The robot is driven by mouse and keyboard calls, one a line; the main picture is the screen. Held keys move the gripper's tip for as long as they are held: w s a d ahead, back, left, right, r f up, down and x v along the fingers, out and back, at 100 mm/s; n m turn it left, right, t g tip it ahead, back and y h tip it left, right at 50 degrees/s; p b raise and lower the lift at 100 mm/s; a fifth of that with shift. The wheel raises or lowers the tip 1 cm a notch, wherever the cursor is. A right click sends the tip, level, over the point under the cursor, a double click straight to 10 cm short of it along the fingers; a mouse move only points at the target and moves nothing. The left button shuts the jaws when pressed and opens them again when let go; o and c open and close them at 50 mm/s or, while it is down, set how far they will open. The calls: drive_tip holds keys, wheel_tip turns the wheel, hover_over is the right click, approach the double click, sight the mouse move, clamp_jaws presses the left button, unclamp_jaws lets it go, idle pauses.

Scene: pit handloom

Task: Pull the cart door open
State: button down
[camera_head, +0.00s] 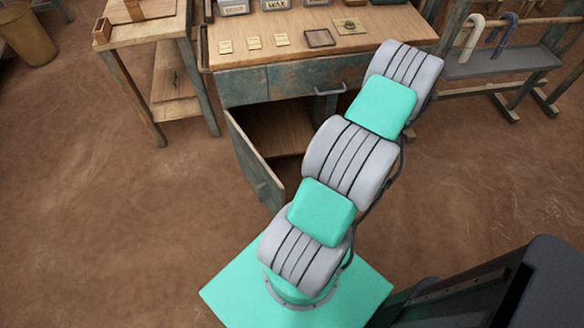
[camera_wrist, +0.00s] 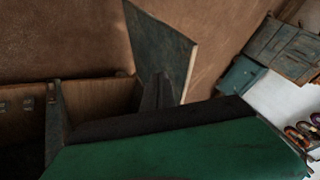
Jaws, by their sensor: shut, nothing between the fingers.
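The cart (camera_head: 225,60) has a wooden top and worn blue-grey front. Its door (camera_head: 252,160) stands swung outward on the left side, with a small handle on its outer face, and the brown inside of the cupboard (camera_head: 277,128) shows. In the wrist view the door (camera_wrist: 165,50) is a dark panel with a pale edge. My gripper (camera_wrist: 157,92) shows there as dark fingers, shut and empty, near the door's lower part; I cannot tell whether they touch it. In the head view my arm hides the cupboard's right side, and my gripper is not seen.
A drawer with a grey handle (camera_head: 330,91) sits above the cupboard. Labels, a small tray (camera_head: 319,38) and tins are on the cart top. A wooden side table (camera_head: 140,30) stands left, a rack (camera_head: 500,62) with canes right. The brown floor left of the door is clear.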

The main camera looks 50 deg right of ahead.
drive_tip(key=w+a+f+p, duration=0.2)
drive_tip(key=w+a+f, duration=0.3)
drive_tip(key=a+f, duration=0.2)
drive_tip(key=shift+w+a+f, duration=0.2)
drive_tip(key=shift+a+f, duration=0.15)
drive_tip(key=shift+f, duration=0.05)
